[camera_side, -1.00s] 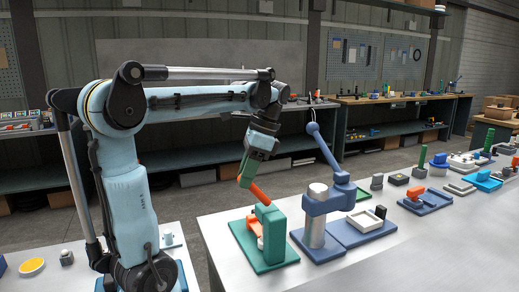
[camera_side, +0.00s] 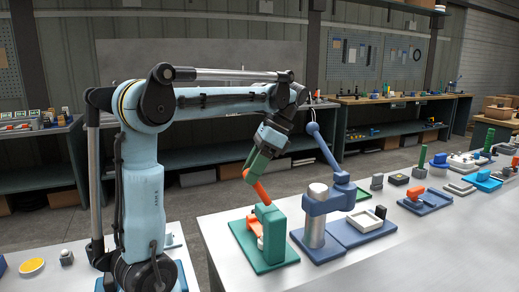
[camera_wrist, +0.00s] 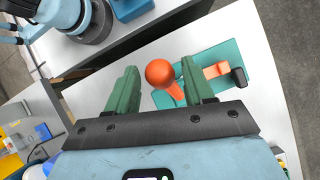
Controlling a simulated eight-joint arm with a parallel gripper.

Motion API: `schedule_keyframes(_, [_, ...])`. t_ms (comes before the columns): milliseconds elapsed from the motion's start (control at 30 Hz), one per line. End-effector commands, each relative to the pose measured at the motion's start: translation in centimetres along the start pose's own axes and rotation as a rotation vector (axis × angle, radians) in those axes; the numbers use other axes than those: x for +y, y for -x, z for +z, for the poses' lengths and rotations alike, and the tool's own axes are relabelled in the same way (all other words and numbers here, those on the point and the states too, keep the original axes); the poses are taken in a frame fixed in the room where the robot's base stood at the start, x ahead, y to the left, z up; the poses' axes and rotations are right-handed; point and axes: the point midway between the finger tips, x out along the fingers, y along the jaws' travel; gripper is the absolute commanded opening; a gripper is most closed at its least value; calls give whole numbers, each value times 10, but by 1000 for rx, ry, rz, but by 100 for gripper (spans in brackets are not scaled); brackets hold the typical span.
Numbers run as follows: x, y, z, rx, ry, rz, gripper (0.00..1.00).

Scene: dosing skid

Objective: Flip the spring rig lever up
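The lever of the spring rig is orange. It slants up to the left from the green rig (camera_side: 272,228) in the side view (camera_side: 259,190). In the wrist view its orange ball end (camera_wrist: 160,72) appears between my two green fingers, with a gap visible on each side. My gripper (camera_side: 250,168) is at the lever's upper end, and its fingers (camera_wrist: 160,85) are apart. The wrist view does not show contact with the ball.
A blue rig (camera_side: 327,205) with a raised blue arm and ball stands just right of the green rig. A pale tray (camera_side: 366,222) and other small fixtures sit farther right on the white table (camera_side: 400,255). The front of the table is clear.

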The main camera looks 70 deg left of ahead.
Motion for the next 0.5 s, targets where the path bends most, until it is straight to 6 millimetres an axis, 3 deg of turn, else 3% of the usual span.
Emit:
schedule_keyframes(333, [0,1,0,1,0,0,58])
schedule_keyframes(500, [0,14,0,1,-1,0,58])
